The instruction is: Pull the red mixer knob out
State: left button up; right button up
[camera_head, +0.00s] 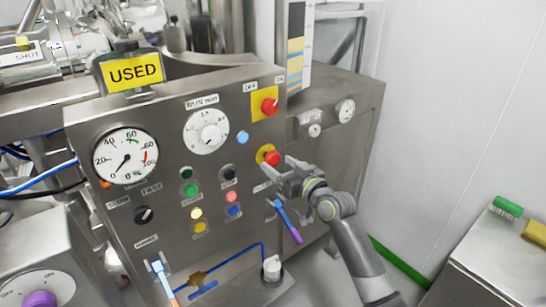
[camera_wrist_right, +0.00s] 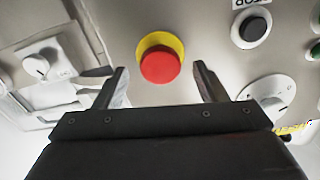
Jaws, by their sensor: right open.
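A red round knob (camera_head: 272,158) with a yellow ring behind it sits on the right part of the steel control panel. It also shows in the right wrist view (camera_wrist_right: 160,65), top centre. My right gripper (camera_head: 284,174) is open and empty just in front of this knob. In the right wrist view its two fingers stand apart, one lower left and one lower right of the knob, with clear gaps. I see no contact. A second red knob (camera_head: 269,106) on a yellow square plate sits higher on the panel. My left gripper is not in view.
The panel (camera_head: 160,200) carries a large gauge (camera_head: 125,156), a white dial (camera_head: 207,131) and several coloured buttons. A purple-and-blue handle (camera_head: 286,222) hangs just below my right gripper. A yellow USED sign (camera_head: 134,73) stands on top.

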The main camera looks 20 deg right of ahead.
aim_at(274, 162)
jog(key=shift+x, duration=1.85)
jog(key=shift+f, duration=0.1)
jog(key=c, duration=1.4)
jog(key=shift+s+d+f, duration=0.1)
jog(key=shift+s, duration=0.15)
jog(key=shift+s+d, duration=0.1)
jog(key=shift+s, duration=0.25)
jog(key=o, duration=1.4)
jog(key=shift+s+d, duration=0.1)
jog(key=shift+s, duration=0.05)
